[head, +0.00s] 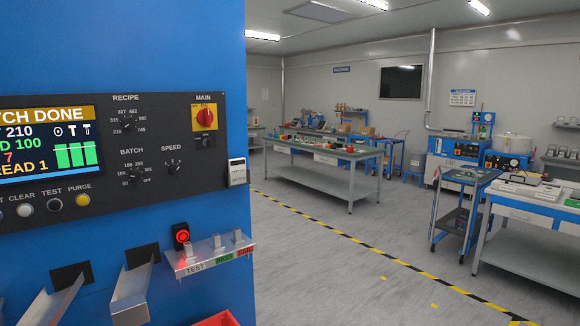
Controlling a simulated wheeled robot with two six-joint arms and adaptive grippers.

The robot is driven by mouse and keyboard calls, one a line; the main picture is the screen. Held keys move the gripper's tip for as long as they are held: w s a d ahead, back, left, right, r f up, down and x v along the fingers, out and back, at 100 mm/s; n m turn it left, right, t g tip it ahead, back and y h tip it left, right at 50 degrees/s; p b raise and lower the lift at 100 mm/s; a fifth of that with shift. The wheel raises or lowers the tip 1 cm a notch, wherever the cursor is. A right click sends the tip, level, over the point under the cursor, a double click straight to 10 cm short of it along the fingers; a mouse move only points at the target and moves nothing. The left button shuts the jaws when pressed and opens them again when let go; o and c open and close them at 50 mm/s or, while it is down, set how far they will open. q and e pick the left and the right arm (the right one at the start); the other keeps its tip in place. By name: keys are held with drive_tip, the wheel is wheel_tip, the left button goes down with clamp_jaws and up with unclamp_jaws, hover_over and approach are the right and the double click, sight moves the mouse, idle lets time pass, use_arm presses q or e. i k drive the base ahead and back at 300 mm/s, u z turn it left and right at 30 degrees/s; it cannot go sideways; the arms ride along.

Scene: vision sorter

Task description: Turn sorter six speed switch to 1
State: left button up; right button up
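The speed switch (173,167) is a small black rotary knob under the label SPEED, at the right of the dark control panel (100,190) on a blue machine in the head view. Its marks are too small to read, so its setting cannot be told. The batch knob (135,175) is to its left and the recipe knob (129,125) is above left. A red main switch on a yellow plate (204,117) is above right. No sorter number is legible. Neither of my grippers is in view.
A small ledge (208,259) with metal pieces and a red-lit button (182,235) juts out below the panel. Metal chutes (132,290) stick out lower left. Open floor (310,260) lies right of the machine, with workbenches (322,172) beyond.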

sight(173, 169)
drive_tip(key=z, duration=0.8)
drive_tip(key=i, duration=3.25)
drive_tip(key=u, duration=3.5)
drive_tip(key=i, duration=0.55)
drive_tip(key=z, duration=0.05)
